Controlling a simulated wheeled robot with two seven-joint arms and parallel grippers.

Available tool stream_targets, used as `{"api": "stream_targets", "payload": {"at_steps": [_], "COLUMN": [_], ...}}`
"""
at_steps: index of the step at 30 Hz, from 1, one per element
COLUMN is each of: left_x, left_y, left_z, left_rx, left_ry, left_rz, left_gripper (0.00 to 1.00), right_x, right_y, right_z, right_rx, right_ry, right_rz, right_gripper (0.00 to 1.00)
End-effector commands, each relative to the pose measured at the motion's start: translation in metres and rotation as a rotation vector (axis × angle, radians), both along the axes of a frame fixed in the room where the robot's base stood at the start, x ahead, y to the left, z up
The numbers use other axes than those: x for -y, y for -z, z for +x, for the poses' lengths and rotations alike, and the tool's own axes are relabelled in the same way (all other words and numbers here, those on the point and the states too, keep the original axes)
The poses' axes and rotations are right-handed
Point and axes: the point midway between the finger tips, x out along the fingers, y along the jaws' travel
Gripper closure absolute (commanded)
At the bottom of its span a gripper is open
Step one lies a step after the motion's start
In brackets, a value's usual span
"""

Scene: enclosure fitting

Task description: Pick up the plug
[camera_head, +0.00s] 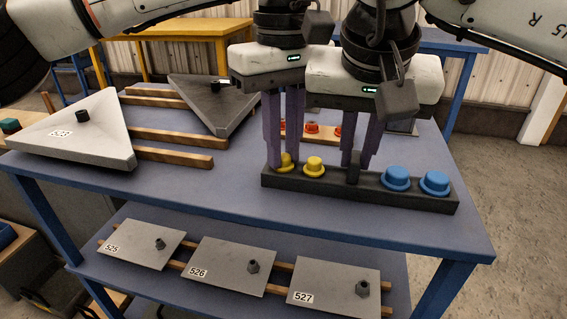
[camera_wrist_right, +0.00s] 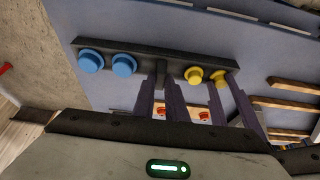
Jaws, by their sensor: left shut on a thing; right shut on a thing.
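A dark rack (camera_head: 408,197) on the blue table holds a row of plugs: two blue plugs (camera_head: 396,178) (camera_head: 435,183) at the right and two yellow plugs (camera_head: 314,166) (camera_head: 285,161) at the left. My left gripper (camera_head: 280,161) points down and is shut on the leftmost yellow plug, which its fingers partly hide. My right gripper (camera_head: 355,166) is shut on a dark upright post (camera_head: 353,173) between the yellow and blue plugs. In the right wrist view the post (camera_wrist_right: 162,75) shows between its fingers, and the rack (camera_wrist_right: 140,48) rests on the table.
Red plugs (camera_head: 312,128) stand behind the grippers. A light triangular plate (camera_head: 75,135) and a dark one (camera_head: 215,100) lie on wooden strips at the left. Plates 525, 526 (camera_head: 228,266) and 527 lie on the lower shelf. The table's front right is clear.

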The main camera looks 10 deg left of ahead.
Motion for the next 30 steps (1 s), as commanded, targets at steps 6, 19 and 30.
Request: {"api": "stream_targets", "payload": {"at_steps": [6, 19, 30], "left_x": [0.000, 0.002, 0.001], "left_y": [0.000, -0.044, -0.098], "left_z": [0.000, 0.000, 0.000], "left_rx": [0.000, 0.004, 0.001], "left_ry": [0.000, 0.001, 0.001], "left_rz": [0.000, -0.002, 0.001], "left_gripper": [1.00, 1.00, 1.00], "right_x": [0.001, 0.001, 0.001], "right_y": [0.002, 0.002, 0.002], "right_z": [0.000, 0.000, 0.000], "right_rx": [-0.003, -0.003, -0.003], "right_ry": [0.002, 0.002, 0.001], "right_rz": [-0.003, -0.003, -0.003], "right_gripper": [1.00, 1.00, 1.00]}}
